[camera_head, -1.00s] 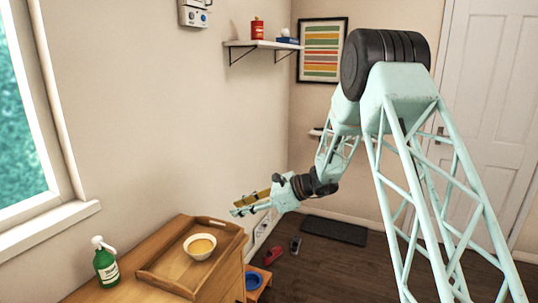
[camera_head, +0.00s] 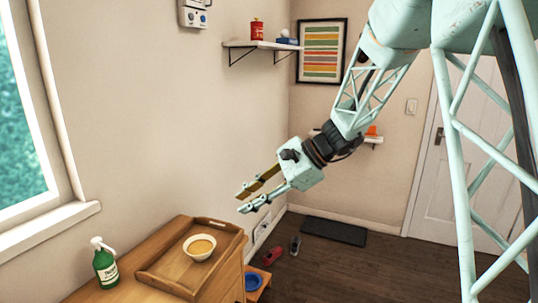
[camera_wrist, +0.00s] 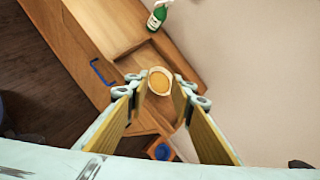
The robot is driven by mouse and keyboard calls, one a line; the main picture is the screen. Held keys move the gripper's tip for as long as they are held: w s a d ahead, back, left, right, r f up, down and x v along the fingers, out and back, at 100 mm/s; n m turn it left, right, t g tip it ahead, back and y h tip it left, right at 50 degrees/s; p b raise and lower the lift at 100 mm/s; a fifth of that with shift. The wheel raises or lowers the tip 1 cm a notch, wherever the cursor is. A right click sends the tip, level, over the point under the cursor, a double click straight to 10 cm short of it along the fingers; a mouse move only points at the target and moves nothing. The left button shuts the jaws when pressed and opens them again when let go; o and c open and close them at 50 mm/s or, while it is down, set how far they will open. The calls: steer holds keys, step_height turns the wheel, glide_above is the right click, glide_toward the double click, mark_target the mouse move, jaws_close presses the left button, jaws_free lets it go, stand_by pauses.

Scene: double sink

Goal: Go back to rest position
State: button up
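My gripper (camera_head: 243,203) is in the air to the right of and above the wooden tray, in front of the wall. Its two yellow-padded fingers are apart, with nothing between them. In the wrist view my gripper (camera_wrist: 157,92) is also open, and the bowl (camera_wrist: 160,81) shows beyond and below the fingertips, not touched. My pale green lattice arm comes in from the upper right of the head view.
A wooden tray (camera_head: 160,270) holding a bowl of yellow-orange contents (camera_head: 200,247) sits on a wooden cabinet (camera_head: 100,292). A green spray bottle (camera_head: 105,265) stands at left. A wall shelf (camera_head: 262,45) is above. A blue bowl (camera_head: 252,281) and shoes (camera_head: 272,256) are low down.

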steer(key=s+d+r+n+h, duration=0.2)
steer(key=s+d+r, duration=0.15)
steer(key=s, duration=0.45)
steer(key=s+d+r+n+h, duration=0.1)
steer(key=s+d+r+n, duration=0.2)
steer(key=s, duration=0.5)
steer(key=s+d+r+n+h, duration=0.2)
steer(key=s+d, duration=0.3)
steer(key=s, duration=0.3)
steer(key=s+d+n+t+h, duration=0.1)
steer(key=s+d+n+h, duration=0.1)
steer(key=s+d, duration=0.6)
steer(key=s+d+n+t+h, duration=0.1)
steer(key=s+d+n+h, duration=0.2)
steer(key=s+d, duration=0.5)
steer(key=shift+s+r+n+t, duration=0.25)
steer(key=shift+s+n+t, duration=0.2)
steer(key=shift+s, duration=2.7)
